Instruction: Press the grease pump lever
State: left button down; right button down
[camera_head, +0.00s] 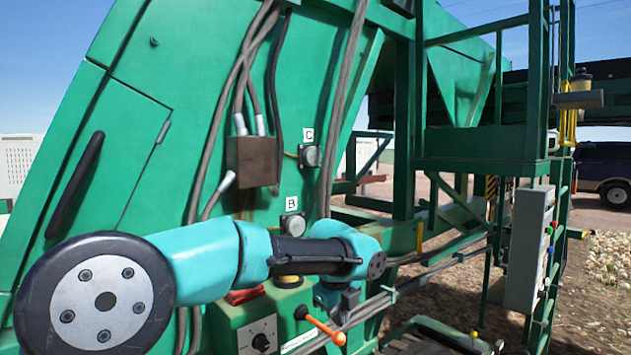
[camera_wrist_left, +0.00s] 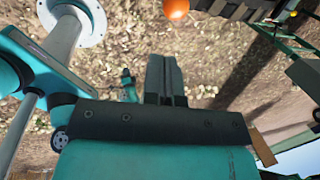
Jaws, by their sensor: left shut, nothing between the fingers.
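An orange lever (camera_head: 320,325) with a round knob sticks out from the green control box at the bottom middle of the head view. It looks like the grease pump lever, though I see no readable label for it. An orange ball (camera_wrist_left: 176,8), probably its knob, shows at the top edge of the left wrist view. My left gripper (camera_head: 350,298) points down close above and beside the lever, partly hidden by my wrist. In the left wrist view, its fingers (camera_wrist_left: 165,80) are together and empty, apart from the orange ball. My right gripper is not in view.
The green control box (camera_head: 228,325) has a dial and a red part on top. Round fittings marked B (camera_head: 292,224) and C (camera_head: 311,156) sit on the green panel (camera_head: 130,150). A grey switch box (camera_head: 528,245) stands right. Cables run beside my wrist.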

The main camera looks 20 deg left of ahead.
pick_arm(q)
jog(key=shift+r, duration=0.15)
notch_tip(320, 180, up, 8)
jog(key=y, duration=0.1)
send_over(340, 334)
jog(key=s+d, duration=0.1)
jog(key=s, duration=0.3)
jog(key=shift+s+f+t, duration=0.15)
jog(key=shift+f+t, duration=0.05)
jog(key=shift+t, duration=0.1)
jog(key=x, duration=1.4)
jog(key=shift+a, duration=0.15)
jog(key=shift+f, duration=0.1)
